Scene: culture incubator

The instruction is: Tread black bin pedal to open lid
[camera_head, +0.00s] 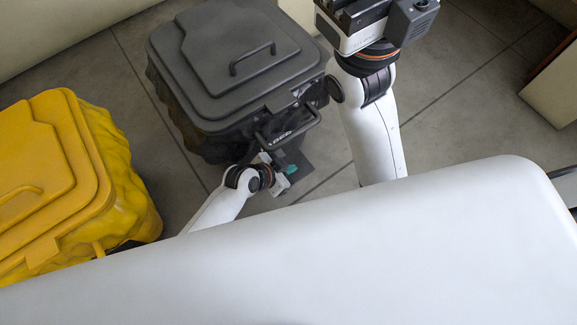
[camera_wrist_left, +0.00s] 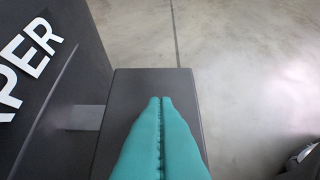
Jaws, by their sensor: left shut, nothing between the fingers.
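The black bin (camera_head: 205,95) stands at the upper middle of the head view with its lid (camera_head: 215,45) down. Its dark flat pedal (camera_head: 300,178) sticks out low at the front, partly hidden by my left gripper. The left wrist view shows the pedal (camera_wrist_left: 185,85) beside the bin wall (camera_wrist_left: 62,60) with white letters "PER". My left gripper (camera_head: 291,169) is shut and empty, its teal fingertips (camera_wrist_left: 160,100) over the pedal. I cannot tell whether they touch it. My right gripper's body (camera_head: 365,22) is at the top edge, its fingers out of frame.
A yellow bin (camera_head: 130,190) with its lid down stands to the left of the black bin. Grey tiled floor (camera_head: 460,110) is clear to the right. A pale cabinet (camera_head: 555,90) stands at the right edge.

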